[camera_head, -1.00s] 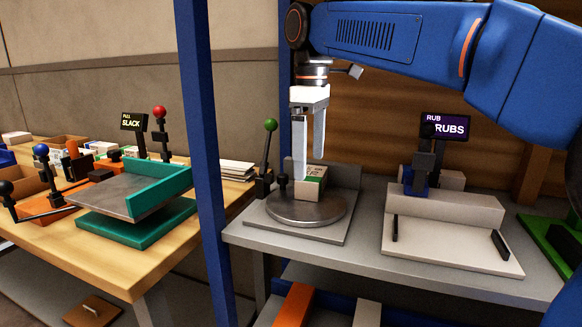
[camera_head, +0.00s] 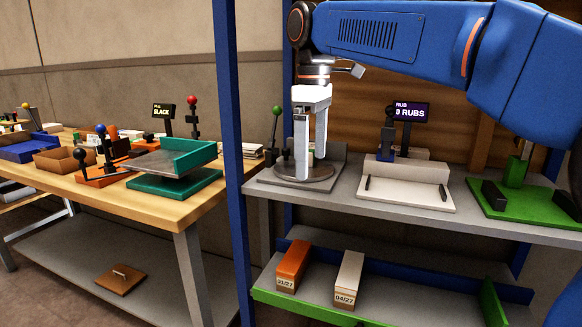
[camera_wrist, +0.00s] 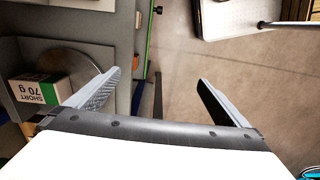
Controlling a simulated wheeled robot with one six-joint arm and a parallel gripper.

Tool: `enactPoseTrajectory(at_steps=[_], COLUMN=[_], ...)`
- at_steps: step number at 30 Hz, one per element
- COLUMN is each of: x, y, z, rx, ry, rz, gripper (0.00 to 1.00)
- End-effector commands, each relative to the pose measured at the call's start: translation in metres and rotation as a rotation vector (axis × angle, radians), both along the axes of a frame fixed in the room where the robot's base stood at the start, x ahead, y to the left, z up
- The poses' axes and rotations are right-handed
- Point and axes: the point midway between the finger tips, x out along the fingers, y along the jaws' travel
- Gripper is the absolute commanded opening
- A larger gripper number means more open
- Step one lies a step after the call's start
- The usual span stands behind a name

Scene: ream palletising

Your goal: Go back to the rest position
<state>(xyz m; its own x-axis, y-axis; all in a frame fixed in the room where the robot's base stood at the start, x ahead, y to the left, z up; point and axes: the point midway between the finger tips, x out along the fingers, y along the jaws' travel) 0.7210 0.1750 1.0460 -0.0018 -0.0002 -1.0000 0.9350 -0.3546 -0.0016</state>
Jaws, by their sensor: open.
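My gripper (camera_head: 311,172) hangs fingers down from my blue arm in the head view, open and empty. A small ream (camera_wrist: 38,91) with a white and green wrapper marked SHORT 70 g stands beside a round metal plate (camera_wrist: 82,68) at the left of the wrist view, apart from the fingers. In the head view the round plate (camera_head: 325,173) lies behind the fingertips, and the ream is mostly hidden by them.
A grey bench (camera_head: 345,205) holds a white jogging tray (camera_head: 410,193) under a RUBS display (camera_head: 410,112) and a green fixture (camera_head: 525,203). Below, a shelf holds orange (camera_head: 293,262) and white (camera_head: 348,275) boxes. A blue post (camera_head: 229,130) stands left, before a wooden table (camera_head: 150,204).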

Motion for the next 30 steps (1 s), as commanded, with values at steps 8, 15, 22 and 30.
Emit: enactPoseTrajectory(at_steps=[8, 15, 22, 30], x=[-0.008, -0.019, -0.040, -0.088], y=[-0.018, -0.043, -0.079, -0.142], z=[-0.007, -0.018, -0.039, -0.091], rx=[0.009, 0.023, 0.046, 0.094], ry=[-0.017, -0.043, -0.082, -0.159], rz=[-0.058, -0.143, -0.272, -0.530], gripper=[1.00, 1.00, 1.00, 1.00])
